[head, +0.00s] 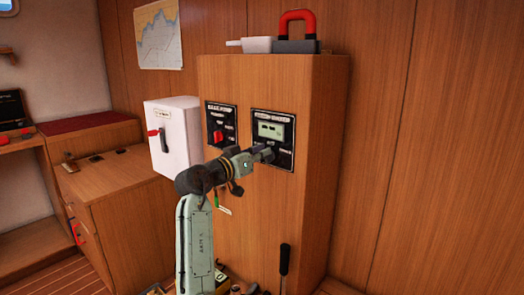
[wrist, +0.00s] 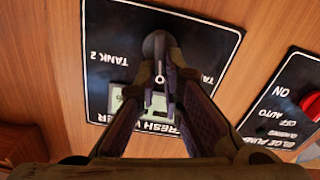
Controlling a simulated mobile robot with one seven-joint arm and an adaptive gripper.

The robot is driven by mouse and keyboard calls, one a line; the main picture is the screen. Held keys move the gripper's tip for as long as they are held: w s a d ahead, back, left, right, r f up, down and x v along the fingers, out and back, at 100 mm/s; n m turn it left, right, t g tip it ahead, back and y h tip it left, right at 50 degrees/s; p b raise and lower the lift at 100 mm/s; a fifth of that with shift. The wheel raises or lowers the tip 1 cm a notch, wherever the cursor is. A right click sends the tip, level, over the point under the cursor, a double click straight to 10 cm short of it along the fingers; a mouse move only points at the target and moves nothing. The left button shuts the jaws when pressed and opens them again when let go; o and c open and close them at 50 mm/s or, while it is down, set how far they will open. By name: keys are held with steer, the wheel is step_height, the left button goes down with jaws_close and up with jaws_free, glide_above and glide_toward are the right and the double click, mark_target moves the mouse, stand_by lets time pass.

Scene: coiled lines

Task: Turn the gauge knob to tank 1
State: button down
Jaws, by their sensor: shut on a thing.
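The gauge panel (head: 273,138) is a black plate with a small pale display (head: 271,129) on the wooden cabinet's front. In the wrist view the panel (wrist: 105,22) appears upside down. It reads "TANK 2" at the left; the right label is partly hidden behind a finger. The dark gauge knob (wrist: 156,42) stands above the display in that view. My gripper (wrist: 163,62) is shut on the knob, its fingers covering part of it and the display. In the head view my gripper (head: 260,154) touches the panel's lower left. I cannot tell which way the knob points.
A bilge pump panel (head: 221,124) with a red knob (head: 218,135) is beside the gauge panel at its left. A red-handled thing (head: 297,20) and a white pan (head: 258,44) sit on top.

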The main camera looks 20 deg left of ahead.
steer(key=shift+w+a+f+n+p, duration=0.15)
steer(key=shift+n+p, duration=0.45)
steer(key=shift+n, duration=0.45)
steer(key=shift+s+a+f+n+p, duration=0.1)
steer(key=shift+n+p, duration=0.55)
steer(key=shift+n, duration=0.45)
steer(key=shift+w+a+f+n+p, duration=0.15)
steer(key=shift+n+p, duration=0.45)
steer(key=shift+n, duration=0.45)
steer(key=shift+r, duration=0.1)
steer(key=c, duration=1.7)
jaws_free()
steer(key=shift+s+a, duration=0.1)
steer(key=shift+s, duration=0.05)
steer(key=v, duration=1.1)
steer(key=shift+s+a, duration=0.1)
steer(key=shift+s, duration=0.3)
